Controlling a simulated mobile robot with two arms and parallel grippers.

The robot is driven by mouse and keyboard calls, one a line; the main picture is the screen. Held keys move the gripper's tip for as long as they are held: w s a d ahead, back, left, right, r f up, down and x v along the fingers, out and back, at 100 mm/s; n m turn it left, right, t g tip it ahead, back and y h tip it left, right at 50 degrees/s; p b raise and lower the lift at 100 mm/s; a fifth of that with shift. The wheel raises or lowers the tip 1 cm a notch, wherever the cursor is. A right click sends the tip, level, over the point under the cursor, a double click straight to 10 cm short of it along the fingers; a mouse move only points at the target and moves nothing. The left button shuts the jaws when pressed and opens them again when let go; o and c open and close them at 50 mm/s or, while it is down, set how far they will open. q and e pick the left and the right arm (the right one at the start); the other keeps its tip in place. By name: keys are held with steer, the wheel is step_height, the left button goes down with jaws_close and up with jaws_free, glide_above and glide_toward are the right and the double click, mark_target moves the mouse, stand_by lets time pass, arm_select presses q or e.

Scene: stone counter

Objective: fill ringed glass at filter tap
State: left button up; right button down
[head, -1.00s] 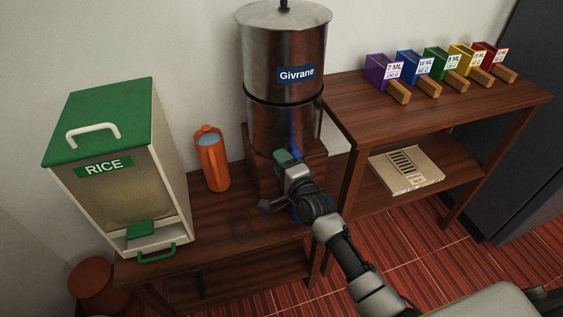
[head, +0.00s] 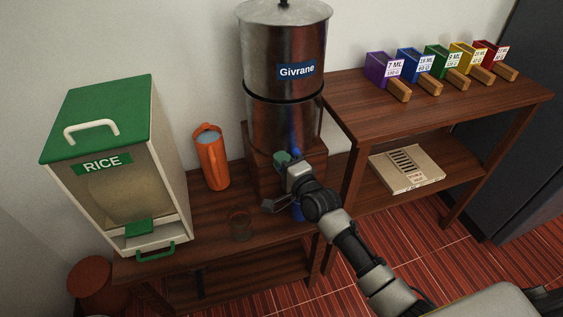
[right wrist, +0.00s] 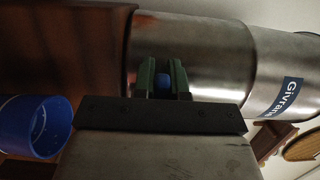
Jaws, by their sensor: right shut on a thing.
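The steel filter (head: 285,105), labelled "Givrane", stands on a wooden block. My right gripper (head: 287,160) is at its lower front, shut on a small blue part, seemingly the tap handle (right wrist: 163,84), between its green fingertips. A blue cup (right wrist: 38,127) with an open mouth shows below the tap in the right wrist view; in the head view my gripper mostly hides it. I cannot tell which one is ringed, nor see water flowing. My left gripper is out of view.
An orange jug (head: 211,158) and a rice dispenser (head: 115,170) stand left on the low table (head: 205,218). A higher table (head: 430,110) at right bears several coloured scoop boxes; its lower shelf holds a flat carton (head: 406,168). A round brown container (head: 93,285) is at lower left.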

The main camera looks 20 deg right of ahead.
steer(key=shift+s+n+g+y+b, duration=0.25)
steer(key=shift+n+y+b, duration=0.15)
steer(key=shift+y+b, duration=0.2)
steer(key=shift+s+n+g+y+b, duration=0.15)
steer(key=shift+n+g+y+b, duration=0.1)
steer(key=shift+n+y+b, duration=0.25)
steer(key=c, duration=1.2)
jaws_free()
steer(key=shift+o, duration=0.2)
steer(key=v, duration=1.1)
steer(key=shift+w, duration=0.15)
